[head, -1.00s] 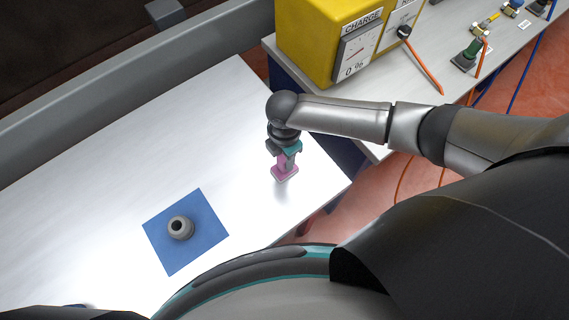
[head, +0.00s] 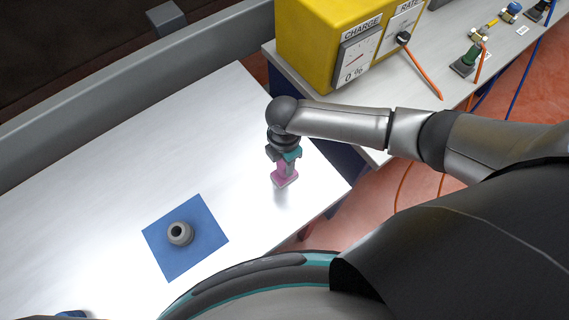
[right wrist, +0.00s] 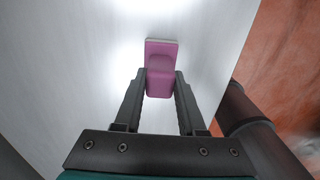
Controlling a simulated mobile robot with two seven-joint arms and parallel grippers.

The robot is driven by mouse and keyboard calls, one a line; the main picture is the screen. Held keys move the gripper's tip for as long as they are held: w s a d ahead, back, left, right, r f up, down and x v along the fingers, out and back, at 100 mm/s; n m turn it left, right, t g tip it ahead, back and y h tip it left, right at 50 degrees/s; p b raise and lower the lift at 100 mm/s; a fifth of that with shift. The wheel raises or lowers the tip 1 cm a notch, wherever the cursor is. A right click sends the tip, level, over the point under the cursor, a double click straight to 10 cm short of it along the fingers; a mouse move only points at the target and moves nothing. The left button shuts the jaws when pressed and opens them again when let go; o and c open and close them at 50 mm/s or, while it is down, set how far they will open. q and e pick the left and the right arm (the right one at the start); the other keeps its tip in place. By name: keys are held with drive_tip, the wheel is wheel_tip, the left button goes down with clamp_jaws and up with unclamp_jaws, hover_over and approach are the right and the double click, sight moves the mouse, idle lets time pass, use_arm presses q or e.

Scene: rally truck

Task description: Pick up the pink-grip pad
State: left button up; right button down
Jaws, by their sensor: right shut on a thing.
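The pink-grip pad (head: 285,179) is near the right edge of the white table in the head view. Its pink grip also shows in the right wrist view (right wrist: 160,83), between the two fingers. My right gripper (head: 283,163) points down and is shut on the pad's grip; in the right wrist view its fingers (right wrist: 160,88) press on both sides of the grip. A shadow lies just below the pad, and I cannot tell whether the pad touches the table. My left gripper is not clearly in view.
A blue square mat (head: 160,252) with a grey round fitting (head: 180,233) on it lies to the left on the white table (head: 110,160). A yellow charger box (head: 310,40) stands on a bench at the back right, with cables and several small fittings.

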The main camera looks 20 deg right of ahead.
wheel_tip(320, 180, up, 20)
drive_tip(key=p, duration=0.1)
drive_tip(key=shift+p, duration=0.35)
drive_tip(key=c, duration=1.1)
unclamp_jaws()
clamp_jaws()
